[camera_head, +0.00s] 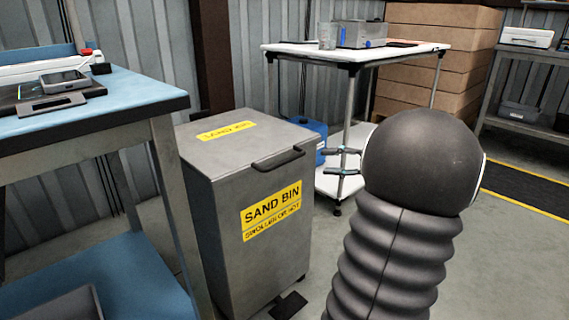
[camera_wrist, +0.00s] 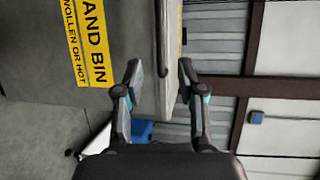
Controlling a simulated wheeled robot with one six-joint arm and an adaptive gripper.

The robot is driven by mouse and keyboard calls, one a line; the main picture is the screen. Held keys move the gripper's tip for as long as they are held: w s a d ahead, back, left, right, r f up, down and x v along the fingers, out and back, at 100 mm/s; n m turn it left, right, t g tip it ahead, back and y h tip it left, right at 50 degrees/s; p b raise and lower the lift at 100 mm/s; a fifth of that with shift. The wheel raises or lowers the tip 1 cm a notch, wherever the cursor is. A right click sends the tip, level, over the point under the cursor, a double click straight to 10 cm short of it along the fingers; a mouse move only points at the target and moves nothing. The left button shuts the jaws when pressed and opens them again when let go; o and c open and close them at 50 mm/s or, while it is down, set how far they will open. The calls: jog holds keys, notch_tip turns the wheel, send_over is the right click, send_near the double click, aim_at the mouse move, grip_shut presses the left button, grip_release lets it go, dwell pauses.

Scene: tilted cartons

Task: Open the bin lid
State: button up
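The grey sand bin (camera_head: 225,235) stands on the floor at centre left, with yellow labels on its front and lid. Its lid (camera_head: 240,145) is down, and a dark bar handle (camera_head: 279,161) sits at the lid's front edge. My gripper (camera_head: 327,161) is open, to the right of the handle and apparently short of it, its fingers pointing left. In the wrist view my gripper (camera_wrist: 160,74) shows its two fingers apart, with the handle (camera_wrist: 162,45) and lid edge lined up between them. The wrist view shows the bin (camera_wrist: 40,50) turned sideways.
A blue-topped workbench (camera_head: 120,95) stands close on the bin's left. A white table (camera_head: 385,52) and a blue container (camera_head: 310,135) are behind it. Stacked cartons (camera_head: 455,50) stand at the back right. A dark pedal (camera_head: 288,305) is at the bin's foot. Open floor lies right.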

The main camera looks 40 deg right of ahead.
aim_at(289, 161)
jog(key=x, duration=1.2)
jog(key=shift+w+a+b, duration=0.2)
jog(key=shift+w+b, duration=0.05)
jog(key=shift+b, duration=0.15)
grip_shut()
